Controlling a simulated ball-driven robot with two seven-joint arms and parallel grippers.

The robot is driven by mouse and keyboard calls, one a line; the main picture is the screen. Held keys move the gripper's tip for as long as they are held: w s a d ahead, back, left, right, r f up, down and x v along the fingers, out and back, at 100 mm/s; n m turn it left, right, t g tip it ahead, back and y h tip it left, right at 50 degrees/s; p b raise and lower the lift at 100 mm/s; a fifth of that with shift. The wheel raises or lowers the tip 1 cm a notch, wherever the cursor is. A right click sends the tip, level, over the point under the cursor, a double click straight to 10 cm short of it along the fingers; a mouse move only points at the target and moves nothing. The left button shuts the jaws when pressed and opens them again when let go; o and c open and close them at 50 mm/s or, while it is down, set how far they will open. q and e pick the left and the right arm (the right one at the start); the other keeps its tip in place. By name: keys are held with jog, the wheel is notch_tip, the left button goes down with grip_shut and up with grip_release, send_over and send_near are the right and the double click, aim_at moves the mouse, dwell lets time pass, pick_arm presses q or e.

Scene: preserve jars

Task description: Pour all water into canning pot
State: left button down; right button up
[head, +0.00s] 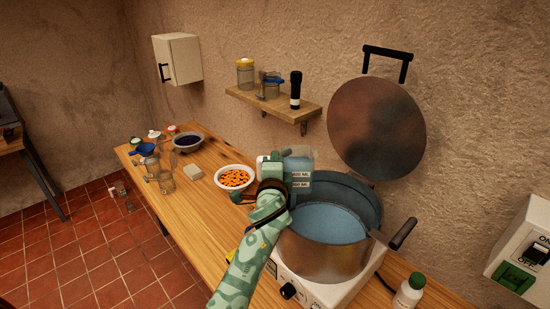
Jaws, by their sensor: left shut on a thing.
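The canning pot (322,262) is a large metal pot standing on a white burner, with bluish water (328,226) in it. Its round lid (376,130) is up behind it, near the wall. My left gripper (273,184) is shut on a clear, bluish container (300,160) with white volume labels, at the pot's rear left rim. The gripper and arm hide part of the container. I cannot tell how far it is tilted or how much water it holds. My right gripper is not in view.
A bowl of orange pieces (235,178) stands left of the container. A dark-filled bowl (187,143), a pale block (193,173) and glass jars (166,183) are farther left. A wall shelf (275,106) holds jars. A white bottle (408,294) stands right of the burner.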

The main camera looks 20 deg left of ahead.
pick_arm(q)
jog(key=shift+s+f+m+b, duration=0.1)
jog(key=shift+f+m+b, duration=0.35)
jog(key=shift+f, duration=0.35)
jog(key=shift+s+f+m, duration=0.15)
jog(key=shift+f+m, duration=0.2)
jog(key=shift+f, duration=0.2)
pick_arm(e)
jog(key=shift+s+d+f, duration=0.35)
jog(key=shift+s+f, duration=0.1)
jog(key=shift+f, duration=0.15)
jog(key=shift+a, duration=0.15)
pick_arm(q)
jog(key=shift+d+r+m, duration=0.1)
jog(key=shift+r+m, duration=0.3)
jog(key=shift+m, duration=0.45)
jog(key=shift+d+r+m, duration=0.1)
jog(key=shift+r+m, duration=0.3)
jog(key=shift+m, duration=0.45)
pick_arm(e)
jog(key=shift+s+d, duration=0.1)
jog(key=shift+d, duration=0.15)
